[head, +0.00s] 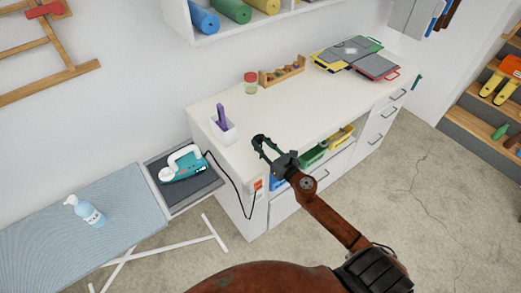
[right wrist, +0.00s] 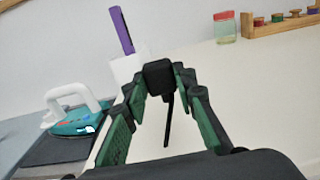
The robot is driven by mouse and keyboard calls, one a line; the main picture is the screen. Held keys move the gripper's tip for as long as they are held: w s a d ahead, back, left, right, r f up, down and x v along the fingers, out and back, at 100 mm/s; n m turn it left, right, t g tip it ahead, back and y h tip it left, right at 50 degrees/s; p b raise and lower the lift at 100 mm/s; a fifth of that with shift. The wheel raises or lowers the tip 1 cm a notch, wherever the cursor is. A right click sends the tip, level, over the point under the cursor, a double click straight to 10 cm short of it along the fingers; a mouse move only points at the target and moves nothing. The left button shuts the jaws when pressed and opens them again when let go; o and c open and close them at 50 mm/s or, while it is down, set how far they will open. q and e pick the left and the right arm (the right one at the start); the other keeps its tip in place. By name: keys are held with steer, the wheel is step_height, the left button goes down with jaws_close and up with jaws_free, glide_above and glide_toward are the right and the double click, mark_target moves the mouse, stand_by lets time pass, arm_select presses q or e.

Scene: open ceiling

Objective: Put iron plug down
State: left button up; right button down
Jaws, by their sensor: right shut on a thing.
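The iron plug (right wrist: 158,75) is a black block between the fingertips of my right gripper (right wrist: 160,80) in the right wrist view, with a short black piece hanging below it. In the head view my right gripper (head: 264,148) is shut on it above the front part of the white counter (head: 230,108); the gap to the surface is hard to judge. The teal and white iron (head: 183,164) rests on a dark pad at the ironing board's end; it also shows in the right wrist view (right wrist: 75,115). My left gripper is not in view.
A white holder (head: 223,130) with a purple item stands left of the gripper. A jar (head: 250,83) and wooden rack (head: 282,71) stand behind. The counter's middle is clear.

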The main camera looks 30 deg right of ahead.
step_height(320, 180, down, 3)
steer(key=shift+b, duration=0.45)
steer(key=shift+f+b, duration=0.6)
steer(key=c, duration=1.6)
jaws_free()
steer(key=shift+r, duration=0.1)
